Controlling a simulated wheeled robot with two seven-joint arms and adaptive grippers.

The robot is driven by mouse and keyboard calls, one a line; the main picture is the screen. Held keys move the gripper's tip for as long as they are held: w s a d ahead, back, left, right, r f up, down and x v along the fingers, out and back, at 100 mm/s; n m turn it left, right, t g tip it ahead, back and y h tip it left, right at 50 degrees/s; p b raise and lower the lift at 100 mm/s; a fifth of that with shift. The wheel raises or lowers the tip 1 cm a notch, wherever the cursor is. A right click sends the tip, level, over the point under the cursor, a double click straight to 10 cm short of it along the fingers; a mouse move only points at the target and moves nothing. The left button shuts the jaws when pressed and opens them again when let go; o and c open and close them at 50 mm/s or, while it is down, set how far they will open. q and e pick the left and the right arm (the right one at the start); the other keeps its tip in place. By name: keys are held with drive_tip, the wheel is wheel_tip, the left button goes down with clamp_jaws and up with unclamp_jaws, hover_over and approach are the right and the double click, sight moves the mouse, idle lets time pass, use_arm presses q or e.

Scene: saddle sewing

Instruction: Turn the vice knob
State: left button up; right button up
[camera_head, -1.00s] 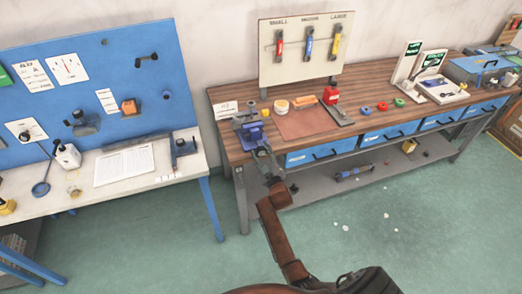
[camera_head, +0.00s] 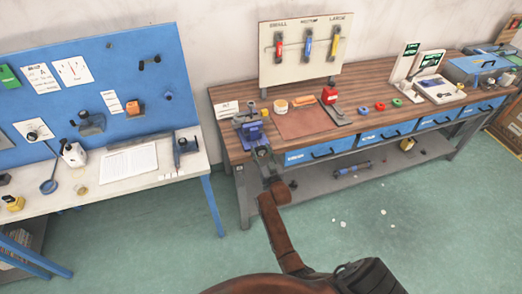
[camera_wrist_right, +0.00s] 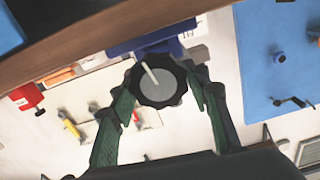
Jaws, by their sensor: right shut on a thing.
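The blue and grey vice (camera_head: 250,130) stands at the left front corner of the wooden workbench. Its round black knob (camera_wrist_right: 158,88), with a pale grey face and a light bar across it, shows in the right wrist view. My right gripper (camera_wrist_right: 160,92) is shut on the knob, with its dark green fingers on both sides of the rim. In the head view the same gripper (camera_head: 263,158) is small at the front of the vice, and the knob is hard to make out there. My left gripper is in neither view.
The wooden workbench (camera_head: 228,142) holds a brown mat (camera_head: 298,123), a red block (camera_head: 329,95) and several coloured rings to the right of the vice. Blue drawers (camera_head: 310,155) are below. A white table (camera_head: 95,190) with a blue pegboard stands left.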

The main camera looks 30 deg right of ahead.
drive_tip(key=shift+f, duration=0.1)
idle(0.4)
drive_tip(key=o, duration=1.2)
drive_tip(key=shift+s, duration=0.15)
drive_tip(key=v, duration=1.1)
drive_tip(key=shift+s+a, duration=0.25)
drive_tip(key=shift+s, duration=0.1)
